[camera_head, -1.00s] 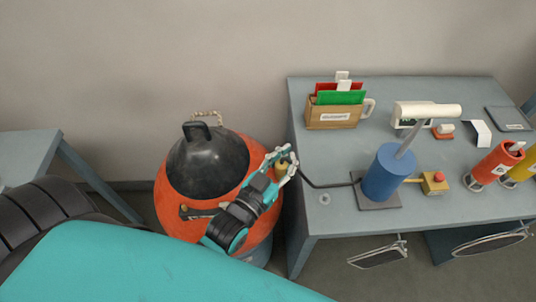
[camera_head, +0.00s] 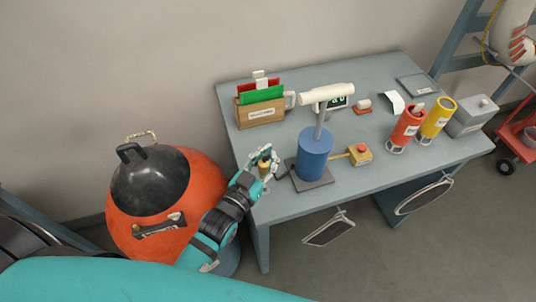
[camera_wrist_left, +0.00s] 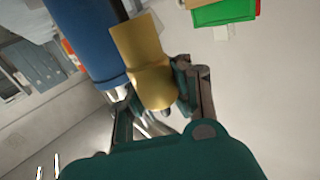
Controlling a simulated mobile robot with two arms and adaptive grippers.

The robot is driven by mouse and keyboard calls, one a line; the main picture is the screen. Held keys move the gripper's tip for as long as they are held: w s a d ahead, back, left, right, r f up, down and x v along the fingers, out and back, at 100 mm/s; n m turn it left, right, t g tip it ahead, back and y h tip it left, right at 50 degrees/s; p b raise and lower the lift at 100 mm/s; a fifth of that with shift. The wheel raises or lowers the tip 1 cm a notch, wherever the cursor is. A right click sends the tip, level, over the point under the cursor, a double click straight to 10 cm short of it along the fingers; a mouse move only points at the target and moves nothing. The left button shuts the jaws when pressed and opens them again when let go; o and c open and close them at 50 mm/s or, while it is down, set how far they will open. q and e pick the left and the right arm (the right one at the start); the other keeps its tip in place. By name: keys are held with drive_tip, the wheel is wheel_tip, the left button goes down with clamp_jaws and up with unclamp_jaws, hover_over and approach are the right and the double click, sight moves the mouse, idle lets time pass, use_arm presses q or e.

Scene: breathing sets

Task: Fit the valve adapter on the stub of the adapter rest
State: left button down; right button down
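My left gripper (camera_head: 265,160) is shut on a small brass-yellow piece, which appears to be the valve adapter (camera_head: 263,170). It is over the left end of the grey table, left of the blue cylinder. In the left wrist view the adapter (camera_wrist_left: 146,62) sits between the two fingers, its wider flat-sided end pointing away from the palm. The adapter rest and its stub cannot be made out clearly; the gripper covers that part of the table. My right gripper is not in view.
The blue cylinder (camera_head: 315,155) stands on a dark plate close to the gripper's right. A box of folders (camera_head: 260,113) stands behind. An orange tank with a black dome (camera_head: 153,180) is left of the table. Red (camera_head: 403,130) and yellow (camera_head: 436,120) cylinders stand farther right.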

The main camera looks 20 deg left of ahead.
use_arm(q)
drive_tip(key=shift+f+b, duration=1.65)
drive_tip(key=shift+f, duration=0.65)
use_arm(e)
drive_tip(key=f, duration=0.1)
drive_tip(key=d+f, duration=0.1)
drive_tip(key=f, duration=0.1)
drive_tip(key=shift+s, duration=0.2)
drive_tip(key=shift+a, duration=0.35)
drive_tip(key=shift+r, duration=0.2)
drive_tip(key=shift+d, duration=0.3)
use_arm(q)
drive_tip(key=shift+p, duration=0.45)
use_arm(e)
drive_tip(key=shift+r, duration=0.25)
use_arm(q)
drive_tip(key=shift+f, duration=0.2)
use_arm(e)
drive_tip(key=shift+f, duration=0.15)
